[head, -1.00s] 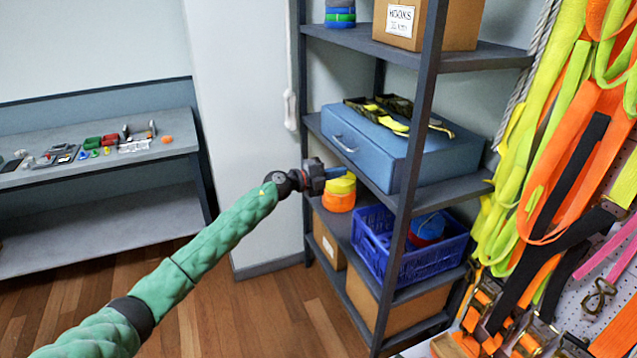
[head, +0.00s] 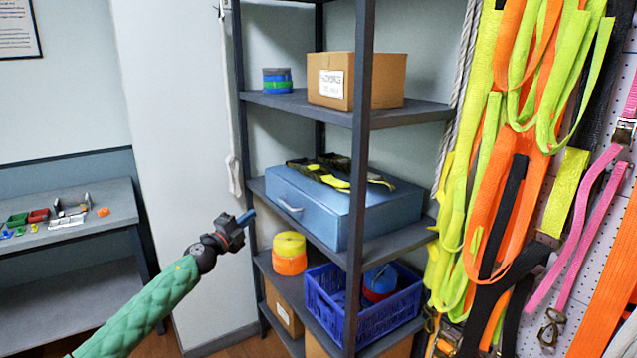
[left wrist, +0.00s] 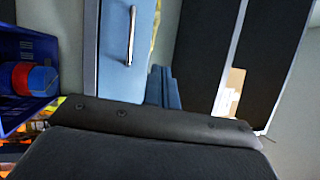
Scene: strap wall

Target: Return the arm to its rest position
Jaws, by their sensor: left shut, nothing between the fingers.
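My left arm, in a green quilted sleeve, comes in from the lower left of the head view. Its gripper (head: 248,216) is shut and empty, with blue fingertips, in front of the shelf unit's left side. It looks to be in free air, apart from the shelf. In the left wrist view the blue fingers (left wrist: 163,88) are together, with the blue case (left wrist: 112,60) beyond them. My right gripper is in neither view.
The dark shelf unit (head: 362,150) holds cartons (head: 385,80), a blue case (head: 325,205), yellow and orange strap rolls (head: 289,253) and a blue crate (head: 385,318). A strap wall (head: 590,240) is at right, a bench (head: 80,222) at left.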

